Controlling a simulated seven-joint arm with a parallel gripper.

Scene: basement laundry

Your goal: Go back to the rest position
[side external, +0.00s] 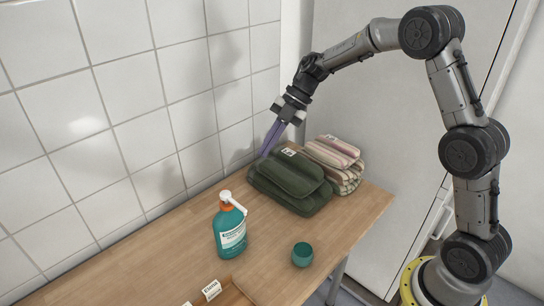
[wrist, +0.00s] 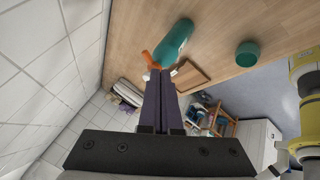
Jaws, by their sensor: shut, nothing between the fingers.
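My gripper (side external: 265,154) has long purple fingers, shut and empty. It points downward near the tiled wall, at the back left of a folded dark green towel stack (side external: 290,181). I cannot tell whether the tips touch the towel.
A teal pump bottle (side external: 230,230) and a small teal cup (side external: 302,254) stand on the wooden table (side external: 180,245). Striped folded towels (side external: 337,163) lie behind the green ones. A wooden tray with labels (side external: 228,294) is at the front. Tiled wall (side external: 120,110) bounds the left.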

